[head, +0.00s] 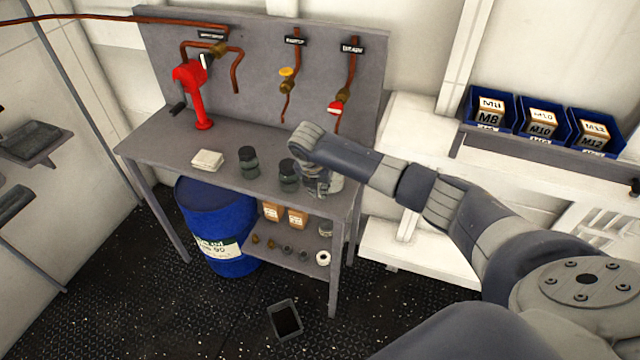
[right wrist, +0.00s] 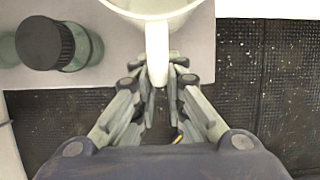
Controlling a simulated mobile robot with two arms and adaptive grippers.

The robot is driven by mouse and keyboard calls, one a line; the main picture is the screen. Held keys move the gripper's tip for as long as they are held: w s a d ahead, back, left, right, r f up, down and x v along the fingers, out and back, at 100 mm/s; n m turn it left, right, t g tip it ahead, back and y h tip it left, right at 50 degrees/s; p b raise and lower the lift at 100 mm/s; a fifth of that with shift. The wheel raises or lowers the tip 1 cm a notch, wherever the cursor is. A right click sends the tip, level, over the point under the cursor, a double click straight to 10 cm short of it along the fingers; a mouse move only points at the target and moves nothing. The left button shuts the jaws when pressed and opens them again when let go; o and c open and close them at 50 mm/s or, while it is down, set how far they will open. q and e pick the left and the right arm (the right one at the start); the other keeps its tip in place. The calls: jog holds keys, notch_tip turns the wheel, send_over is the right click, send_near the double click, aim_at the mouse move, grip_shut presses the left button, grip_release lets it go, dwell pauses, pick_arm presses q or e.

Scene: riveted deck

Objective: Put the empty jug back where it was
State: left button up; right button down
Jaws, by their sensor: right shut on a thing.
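The jug (right wrist: 140,6) is pale and shows at the top of the right wrist view, with its handle (right wrist: 157,50) pointing toward me. My right gripper (right wrist: 158,78) is shut on the handle. In the head view the right gripper (head: 322,188) is at the front right of the grey workbench (head: 215,145), and the jug (head: 336,184) is mostly hidden behind it. I cannot tell whether the jug touches the bench top. My left gripper is not in view.
Two dark-lidded jars (head: 248,163) (head: 289,176) stand left of the jug; one also shows in the right wrist view (right wrist: 48,44). Folded cloths (head: 207,160) lie farther left. A red hand pump (head: 192,95) stands behind, and a blue drum (head: 212,228) is below.

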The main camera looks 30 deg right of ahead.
jog(key=shift+f, duration=0.15)
jog(key=c, duration=1.6)
grip_release()
jog(key=shift+f, duration=0.1)
jog(key=shift+c, duration=0.2)
jog(key=b+v, duration=0.1)
jog(key=v, duration=1.1)
jog(key=shift+r+b, duration=0.2)
jog(key=shift+b, duration=0.2)
